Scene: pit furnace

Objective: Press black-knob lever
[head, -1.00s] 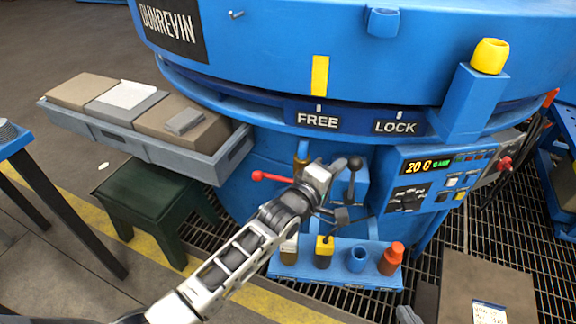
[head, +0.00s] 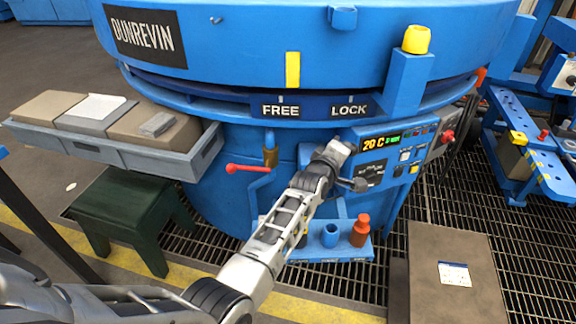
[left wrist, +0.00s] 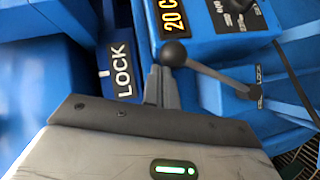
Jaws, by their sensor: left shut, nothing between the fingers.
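The lever's round black knob (left wrist: 174,53) shows in the left wrist view, on a grey rod that runs right to a blue bracket (left wrist: 262,90). In the head view, I cannot make out the knob, which seems hidden behind my left arm. My left gripper (head: 359,185) is in front of the furnace, below the LOCK label (head: 349,110). In the left wrist view, its fingers (left wrist: 160,82) are together and empty, with the tips close to the knob. I cannot tell whether they touch it. My right gripper is not in view.
A red-handled lever (head: 247,168) sticks out left of my arm. A control panel (head: 393,155) is just right of it. A blue shelf (head: 345,252) with an orange bottle (head: 360,231) is below. A brown box (head: 450,275) stands at the lower right.

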